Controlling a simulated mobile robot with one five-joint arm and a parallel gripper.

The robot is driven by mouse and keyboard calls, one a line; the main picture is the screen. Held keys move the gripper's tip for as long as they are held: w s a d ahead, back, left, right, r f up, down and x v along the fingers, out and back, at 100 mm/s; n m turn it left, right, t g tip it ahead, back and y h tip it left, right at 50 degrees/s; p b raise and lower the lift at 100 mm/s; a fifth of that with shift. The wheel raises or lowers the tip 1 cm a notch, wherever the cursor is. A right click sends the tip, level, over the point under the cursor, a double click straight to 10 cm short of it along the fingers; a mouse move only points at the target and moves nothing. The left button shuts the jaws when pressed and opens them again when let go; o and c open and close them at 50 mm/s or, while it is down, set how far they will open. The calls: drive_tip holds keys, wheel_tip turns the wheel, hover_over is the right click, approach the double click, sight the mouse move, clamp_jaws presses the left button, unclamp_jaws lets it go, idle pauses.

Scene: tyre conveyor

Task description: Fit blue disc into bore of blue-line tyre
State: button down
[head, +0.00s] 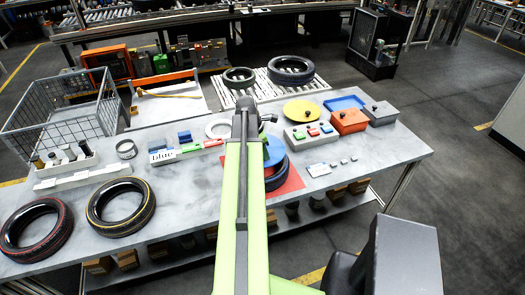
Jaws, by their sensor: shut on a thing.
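The blue disc (274,151) shows to the right of my green arm, over the top of a dark tyre (277,179) lying flat on a red mat (293,183). My arm hides the left part of the disc, tyre and mat. The disc overlaps the tyre's upper side in the picture; I cannot tell whether it is in the bore or above it. The tyre's bore and any blue line are not clear. My gripper is hidden behind my arm, so its hold on the disc does not show.
A red-line tyre (38,229) and a yellow-line tyre (121,206) lie at the table's left. A yellow disc (303,110), a button box (309,134), an orange box (349,122) and a blue tray (344,102) stand right of my arm.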

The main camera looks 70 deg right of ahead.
drive_tip(key=shift+w+a+b+x, duration=0.15)
drive_tip(key=shift+b+x, duration=0.55)
drive_tip(key=shift+x, duration=0.1)
drive_tip(key=shift+w+a+b+x, duration=0.1)
drive_tip(key=shift+b+x, duration=0.65)
drive_tip(key=shift+x, duration=0.05)
drive_tip(key=shift+w+a+b+x, duration=0.15)
drive_tip(key=shift+b+x, duration=0.55)
drive_tip(key=shift+x, duration=0.1)
drive_tip(key=shift+f+b, duration=0.55)
drive_tip(key=shift+f, duration=0.1)
drive_tip(key=c, duration=1)
unclamp_jaws()
drive_tip(key=shift+c, duration=0.2)
wheel_tip(320, 180, up, 7)
drive_tip(key=p, duration=0.7)
drive_tip(key=shift+r, duration=0.1)
